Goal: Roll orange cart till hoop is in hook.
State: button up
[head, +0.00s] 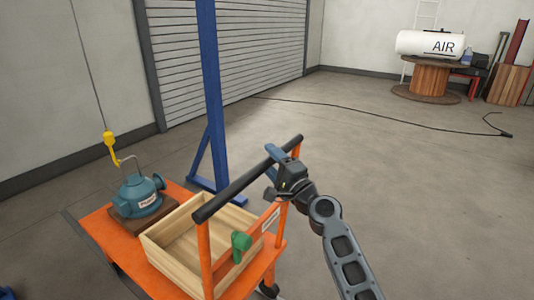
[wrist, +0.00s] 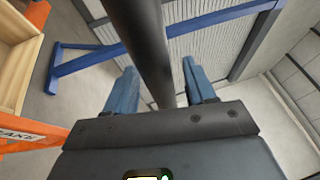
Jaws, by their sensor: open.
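The orange cart (head: 105,243) stands at the lower left, with a black handlebar (head: 237,187) on orange posts. On its far end sits a teal pump (head: 139,195) on a dark base, with a thin grey hoop (head: 131,160) above it. A yellow hook (head: 112,150) hangs on a cable just left of the hoop; whether they touch I cannot tell. My gripper (head: 273,170) is at the handlebar's right part. In the wrist view the open fingers (wrist: 160,88) stand on either side of the handlebar (wrist: 142,35), with gaps showing.
A wooden box (head: 170,267) and a green-handled part (head: 241,243) are at the cart's handle end. A blue post (head: 213,90) with a braced foot stands behind the cart. A black hose (head: 400,118) lies across the floor. A white air tank (head: 430,43) is far right.

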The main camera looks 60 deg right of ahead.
jog(key=shift+x, duration=1.1)
grip_shut()
